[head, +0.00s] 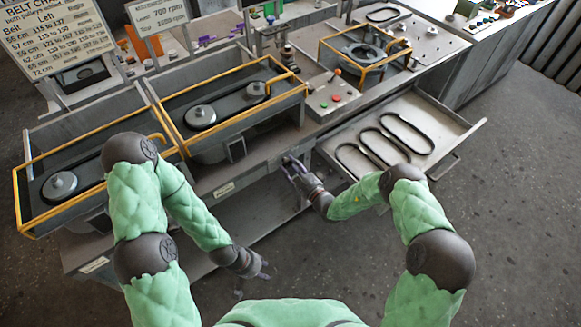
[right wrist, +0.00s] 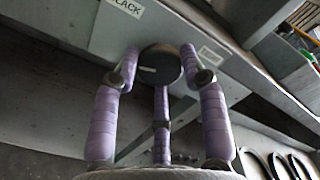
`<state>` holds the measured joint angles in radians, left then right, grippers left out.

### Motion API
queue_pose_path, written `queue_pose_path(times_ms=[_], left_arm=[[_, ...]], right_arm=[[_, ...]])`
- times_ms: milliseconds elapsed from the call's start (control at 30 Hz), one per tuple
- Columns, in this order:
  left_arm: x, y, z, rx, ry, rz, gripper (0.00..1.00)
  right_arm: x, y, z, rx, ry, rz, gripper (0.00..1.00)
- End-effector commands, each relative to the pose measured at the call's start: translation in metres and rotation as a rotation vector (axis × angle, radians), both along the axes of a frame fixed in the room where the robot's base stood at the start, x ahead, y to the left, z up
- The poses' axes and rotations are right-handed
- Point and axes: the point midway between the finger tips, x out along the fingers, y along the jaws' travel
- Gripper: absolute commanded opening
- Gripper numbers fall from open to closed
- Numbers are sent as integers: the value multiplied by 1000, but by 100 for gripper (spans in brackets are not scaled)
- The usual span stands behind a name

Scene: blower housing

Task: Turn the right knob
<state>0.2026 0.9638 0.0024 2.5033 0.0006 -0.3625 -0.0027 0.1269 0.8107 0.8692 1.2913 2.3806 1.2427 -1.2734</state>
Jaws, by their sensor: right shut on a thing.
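The right knob (right wrist: 160,66) is a dark round cap on the grey front of the bench, seen in the right wrist view between purple fingers. My right gripper (right wrist: 160,78) is shut on it, with fingers on its left and right sides and one below. In the head view my right gripper (head: 292,166) reaches the bench's front edge below the middle machine, and its fingers largely hide the knob. My left gripper (head: 258,270) hangs in front of the bench, low and apart from it, with its fingers spread and empty.
An open drawer (head: 455,128) with several black belts juts out to the right of my right gripper. Yellow-framed belt machines (head: 232,122) stand on the bench. A control box (head: 332,97) with coloured buttons sits above the knob. The floor (head: 520,230) at the right is clear.

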Motion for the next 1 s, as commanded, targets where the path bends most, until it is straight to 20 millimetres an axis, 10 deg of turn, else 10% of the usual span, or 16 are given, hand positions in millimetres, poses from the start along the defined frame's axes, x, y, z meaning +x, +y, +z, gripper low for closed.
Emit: queue_pose_path(times_ms=[1000], left_arm=[[0,0,-7,0,0,0,40]], right_arm=[[3,-6,2,-578,-411,-14,11]])
